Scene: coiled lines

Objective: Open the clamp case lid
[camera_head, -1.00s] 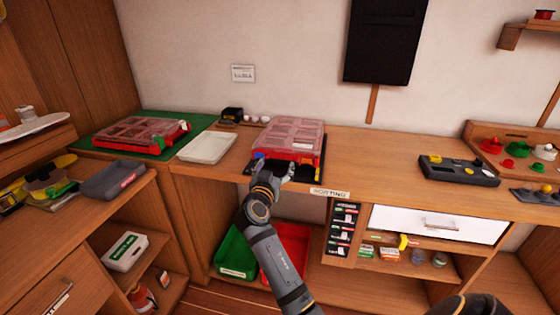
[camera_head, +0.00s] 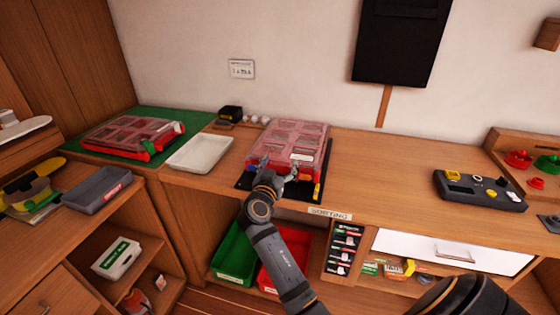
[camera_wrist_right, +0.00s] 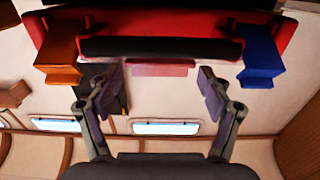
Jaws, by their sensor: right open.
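The red clamp case (camera_head: 288,141) with a see-through lid lies on a black mat (camera_head: 318,182) at the middle of the workbench. Its lid looks shut. In the right wrist view the red case front (camera_wrist_right: 160,18) spans the top, with a black handle (camera_wrist_right: 160,47), an orange latch (camera_wrist_right: 58,66) on the left and a blue latch (camera_wrist_right: 258,62) on the right. My right gripper (camera_head: 278,170) is at the case's front edge. In the wrist view its fingers (camera_wrist_right: 160,84) are apart and empty, between the two latches; contact cannot be told.
A second red case (camera_head: 130,136) lies on a green mat (camera_head: 178,122) at left. A white tray (camera_head: 200,153) stands between the cases. A black device (camera_head: 480,190) lies at right. Green (camera_head: 235,255) and red (camera_head: 283,264) bins sit below.

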